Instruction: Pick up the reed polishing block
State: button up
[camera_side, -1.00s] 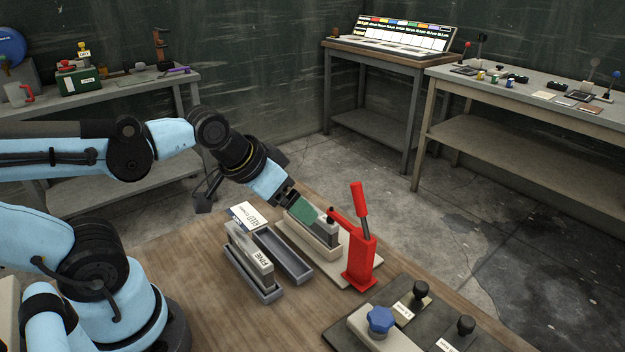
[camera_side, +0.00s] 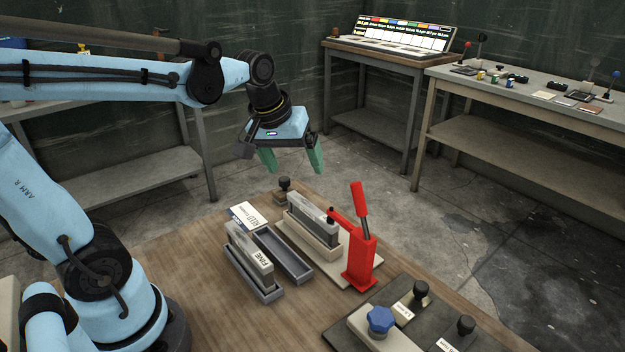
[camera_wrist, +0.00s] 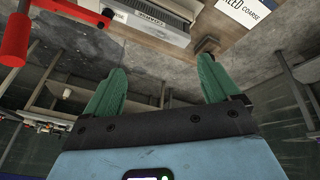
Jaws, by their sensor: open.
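My gripper (camera_side: 293,164) is open and empty, raised above the far edge of the wooden table. Its green fingers are spread wide in the wrist view (camera_wrist: 162,66). A small block with a dark knob (camera_side: 284,190) stands on the table's far edge, below the gripper and apart from it. It shows small in the wrist view (camera_wrist: 207,45).
A red lever clamp (camera_side: 361,255) stands right of the fixture. A grey piece marked FINE (camera_side: 248,252) lies in a left tray, beside an empty grey tray (camera_side: 285,254). A dark mat (camera_side: 392,333) holds knobbed blocks at front right.

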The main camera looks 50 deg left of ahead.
jog(key=w+a+f+n+g, duration=0.1)
jog(key=w+a+n+g, duration=0.2)
jog(key=w+a+n, duration=0.35)
jog(key=n+g, duration=0.1)
jog(key=n, duration=0.4)
send_near(284, 178)
jog(key=shift+w+f+m+h, duration=0.15)
jog(key=shift+f+m+h, duration=0.1)
jog(key=shift+h, duration=0.15)
jog(key=f, duration=1.2)
jog(key=shift+a, duration=0.25)
jog(key=shift+r, duration=0.1)
jog(key=shift+c, duration=0.4)
jog(key=c, duration=1.2)
jog(key=shift+o, duration=0.2)
notch_tip(284, 178, up, 10)
